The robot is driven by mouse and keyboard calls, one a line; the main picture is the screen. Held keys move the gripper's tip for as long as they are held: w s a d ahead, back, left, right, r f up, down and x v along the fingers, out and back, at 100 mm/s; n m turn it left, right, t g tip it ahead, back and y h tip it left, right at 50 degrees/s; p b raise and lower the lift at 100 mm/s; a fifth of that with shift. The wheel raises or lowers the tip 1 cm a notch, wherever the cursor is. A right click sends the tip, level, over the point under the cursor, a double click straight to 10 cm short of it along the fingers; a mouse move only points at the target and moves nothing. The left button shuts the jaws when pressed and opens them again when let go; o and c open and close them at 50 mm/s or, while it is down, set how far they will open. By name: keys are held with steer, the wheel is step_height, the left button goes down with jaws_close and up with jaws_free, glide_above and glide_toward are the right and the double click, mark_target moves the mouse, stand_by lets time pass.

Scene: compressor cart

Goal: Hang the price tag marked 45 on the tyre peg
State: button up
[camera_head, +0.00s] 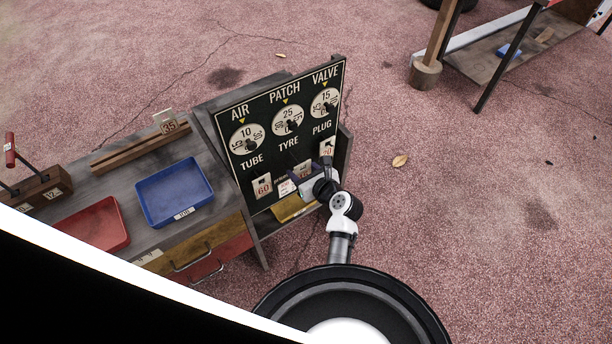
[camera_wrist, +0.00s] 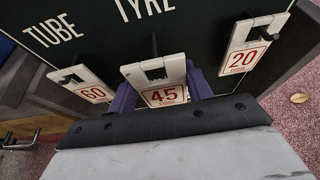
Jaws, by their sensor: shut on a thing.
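The price tag marked 45 (camera_wrist: 165,96) is a pale card with red figures and a cut-out near its top. My gripper (camera_wrist: 161,88) is shut on it, with a purple finger at each side. In the wrist view the tag is upright in front of the dark board, below the word TYRE. The dark tyre peg (camera_wrist: 154,43) shows just above the tag's top edge. I cannot tell whether the peg passes through the cut-out. In the head view my gripper (camera_head: 314,187) is at the board's lower part, and the arm partly hides this area.
Tag 60 (camera_wrist: 93,92) hangs at the left under TUBE, and tag 20 (camera_wrist: 243,60) hangs at the right under PLUG. The board (camera_head: 271,133) has three dials above. A blue tray (camera_head: 147,191), a red tray (camera_head: 91,231) and a 35 tag (camera_head: 169,127) are to the left.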

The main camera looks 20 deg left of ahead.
steer(key=shift+r+x, duration=0.15)
steer(key=shift+x, duration=0.85)
steer(key=shift+r+x, duration=0.2)
steer(key=shift+x, duration=0.85)
steer(key=shift+w+a+f, duration=0.1)
steer(key=o, duration=1)
